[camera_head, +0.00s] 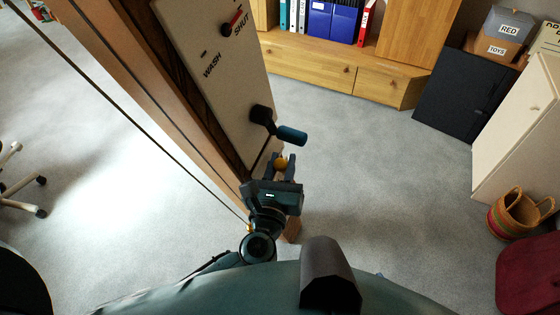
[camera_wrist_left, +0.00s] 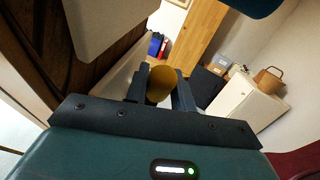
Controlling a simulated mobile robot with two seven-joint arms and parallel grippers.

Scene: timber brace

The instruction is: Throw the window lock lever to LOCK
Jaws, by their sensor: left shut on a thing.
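A pale panel (camera_head: 205,60) is mounted on a timber post and reads SHUT and WASH, with a red pointer (camera_head: 235,19) near SHUT. I cannot read LOCK anywhere. A lever with a black hub and blue handle (camera_head: 291,135) sticks out from the panel's lower part; the handle also shows at the top right of the left wrist view (camera_wrist_left: 254,5). My left gripper (camera_head: 281,165) is just below this handle, shut on a yellow-orange ball knob (camera_wrist_left: 161,82). What the knob is attached to is hidden. My right gripper is not in view.
The timber post (camera_head: 150,80) runs beside my left arm. Wooden drawers (camera_head: 335,72) with binders stand at the back. A dark cabinet (camera_head: 460,95), a white cabinet (camera_head: 515,130) and a basket (camera_head: 513,217) are at the right. The grey floor between is clear.

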